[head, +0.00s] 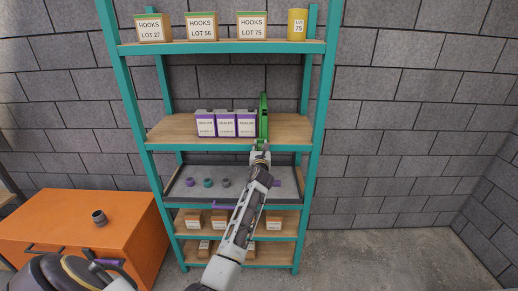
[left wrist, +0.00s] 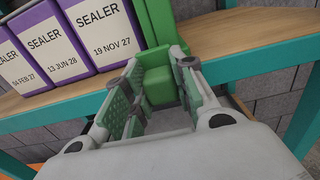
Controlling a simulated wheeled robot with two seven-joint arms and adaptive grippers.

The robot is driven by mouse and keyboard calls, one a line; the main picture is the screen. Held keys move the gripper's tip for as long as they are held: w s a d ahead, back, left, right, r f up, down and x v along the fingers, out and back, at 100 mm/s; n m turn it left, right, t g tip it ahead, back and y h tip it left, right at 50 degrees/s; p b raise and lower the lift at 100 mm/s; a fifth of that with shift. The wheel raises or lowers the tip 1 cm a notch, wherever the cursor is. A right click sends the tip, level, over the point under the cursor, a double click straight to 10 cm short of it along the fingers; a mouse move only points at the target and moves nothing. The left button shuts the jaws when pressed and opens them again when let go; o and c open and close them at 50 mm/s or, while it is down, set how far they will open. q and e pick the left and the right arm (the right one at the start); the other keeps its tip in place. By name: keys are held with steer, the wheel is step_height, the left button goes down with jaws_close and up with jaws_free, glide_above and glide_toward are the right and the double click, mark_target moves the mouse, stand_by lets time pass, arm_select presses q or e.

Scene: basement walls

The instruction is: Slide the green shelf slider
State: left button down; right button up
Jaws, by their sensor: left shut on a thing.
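The green shelf slider (head: 263,112) stands upright on the middle shelf (head: 290,128), just right of a row of purple-and-white sealer boxes (head: 227,124). My left gripper (head: 260,154) is at the shelf's front edge, at the slider's lower front. In the left wrist view its fingers (left wrist: 157,88) are on either side of the slider's green front block (left wrist: 158,78), shut on it. The sealer boxes (left wrist: 57,48) show to the left there. The fingers' contact with the block is partly hidden. My right gripper is not seen.
The teal rack's top shelf (head: 225,47) holds hooks boxes (head: 201,26) and a yellow can (head: 297,24). Below the slider is a grey tray (head: 180,190) with small round parts. An orange cabinet (head: 140,225) stands left. Shelf space right of the slider is clear.

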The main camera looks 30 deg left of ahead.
arm_select(q)
steer(key=w+d+b, duration=0.2)
steer(key=w+d, duration=0.2)
steer(key=d, duration=0.3)
steer(key=w+d+b, duration=0.1)
steer(key=w+d, duration=0.4)
steer(key=d, duration=0.3)
steer(key=shift+w+d+b, duration=0.15)
steer(key=shift+d+b, duration=0.05)
steer(key=shift+b, duration=0.15)
steer(key=c, duration=1.4)
jaws_free()
steer(key=shift+c, duration=0.2)
steer(key=shift+o, duration=1.4)
steer(key=shift+w+d, duration=0.15)
